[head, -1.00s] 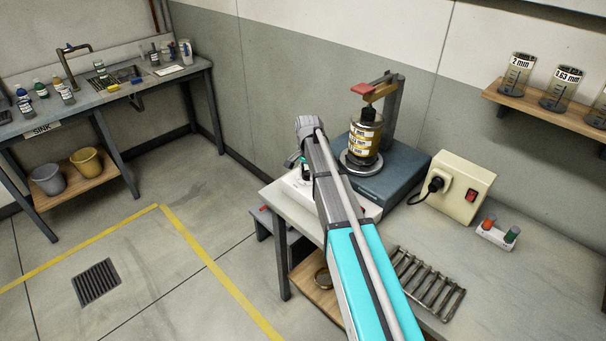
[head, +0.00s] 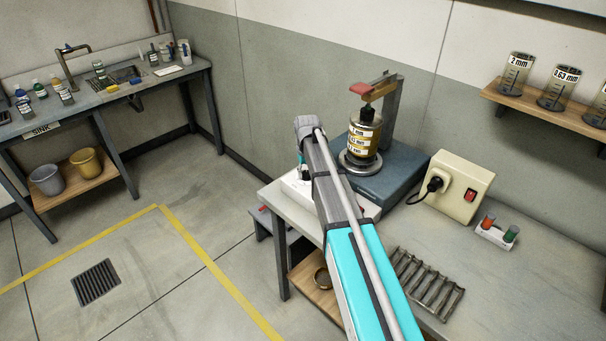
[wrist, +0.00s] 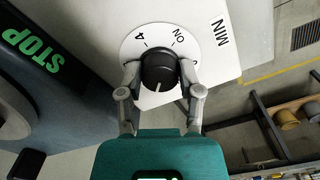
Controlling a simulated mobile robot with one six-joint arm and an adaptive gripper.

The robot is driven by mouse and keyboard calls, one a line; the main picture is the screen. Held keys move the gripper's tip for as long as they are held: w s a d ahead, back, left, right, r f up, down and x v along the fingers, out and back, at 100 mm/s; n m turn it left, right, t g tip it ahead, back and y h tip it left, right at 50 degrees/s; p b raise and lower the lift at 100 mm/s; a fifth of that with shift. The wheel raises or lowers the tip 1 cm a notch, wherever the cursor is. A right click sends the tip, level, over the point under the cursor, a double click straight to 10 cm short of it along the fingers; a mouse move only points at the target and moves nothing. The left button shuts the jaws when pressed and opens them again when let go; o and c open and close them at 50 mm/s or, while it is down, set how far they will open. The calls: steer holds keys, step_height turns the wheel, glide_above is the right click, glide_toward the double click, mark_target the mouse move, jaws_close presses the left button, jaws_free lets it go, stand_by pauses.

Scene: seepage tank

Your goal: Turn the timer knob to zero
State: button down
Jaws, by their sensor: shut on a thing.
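The timer knob (wrist: 158,72) is black and round with a white pointer line. The pointer line is toward the lower side of the picture, near my gripper's palm; the mark there is hidden. My gripper (wrist: 159,76) is shut on the knob, one finger on each side. In the head view my arm covers the knob and most of the white timer box (head: 297,187); its front edge shows on the bench.
A blue shaker base (head: 385,182) with a jar (head: 364,138) under a clamp stands beside the box. A socket box (head: 458,187), a small bottle holder (head: 496,235) and a metal rack (head: 428,284) lie to the right. A green "STOP" label (wrist: 32,45) is near my gripper.

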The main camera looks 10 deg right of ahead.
steer(key=n, duration=0.4)
steer(key=shift+w+n, duration=0.2)
steer(key=shift+n, duration=2.1)
steer(key=shift+a, duration=0.1)
steer(key=shift+c, duration=1.3)
jaws_free()
steer(key=shift+s, duration=0.1)
steer(key=shift+r, duration=0.15)
